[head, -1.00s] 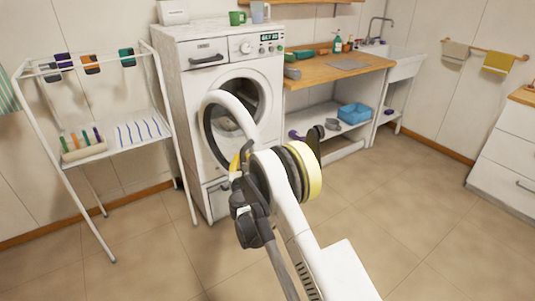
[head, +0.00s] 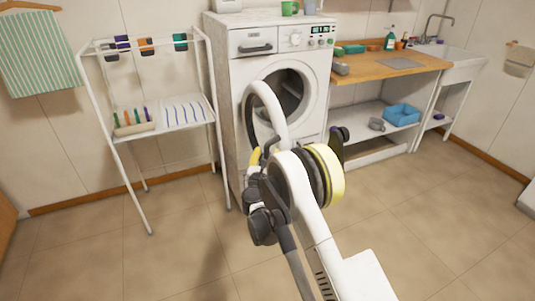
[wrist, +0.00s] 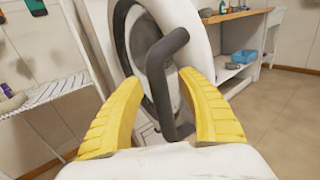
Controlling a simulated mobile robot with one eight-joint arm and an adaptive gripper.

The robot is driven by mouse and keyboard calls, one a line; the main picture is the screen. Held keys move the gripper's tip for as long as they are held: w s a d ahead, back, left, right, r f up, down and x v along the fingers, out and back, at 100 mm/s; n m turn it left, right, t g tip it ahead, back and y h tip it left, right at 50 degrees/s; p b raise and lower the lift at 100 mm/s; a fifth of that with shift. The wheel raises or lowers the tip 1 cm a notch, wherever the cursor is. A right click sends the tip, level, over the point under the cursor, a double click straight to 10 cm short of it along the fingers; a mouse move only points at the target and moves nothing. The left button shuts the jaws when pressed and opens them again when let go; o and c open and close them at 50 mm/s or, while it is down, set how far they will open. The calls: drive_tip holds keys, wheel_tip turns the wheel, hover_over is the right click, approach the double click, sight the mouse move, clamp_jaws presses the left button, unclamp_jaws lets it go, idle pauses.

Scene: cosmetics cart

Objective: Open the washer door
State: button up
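The white washer (head: 245,75) stands against the back wall. Its round door (head: 268,95) stands open, swung out from the front on its left side, and the dark drum opening shows behind it. In the wrist view, the door's dark and white rim (wrist: 124,45) is close ahead. A grey bent door handle (wrist: 160,60) passes between the fingers of my gripper (wrist: 160,80). The yellow fingers are apart, one on each side of the handle, and I see no clear grip on it. In the head view, my gripper (head: 256,156) is mostly hidden behind my arm.
A white drying rack (head: 215,110) stands close left of the washer. A wooden counter (head: 365,68) with a lower shelf and a blue basket (head: 402,114) is to the right. The tiled floor (head: 430,220) in front is clear.

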drive_tip(key=v, duration=0.7)
drive_tip(key=shift+s, duration=0.25)
idle(0.3)
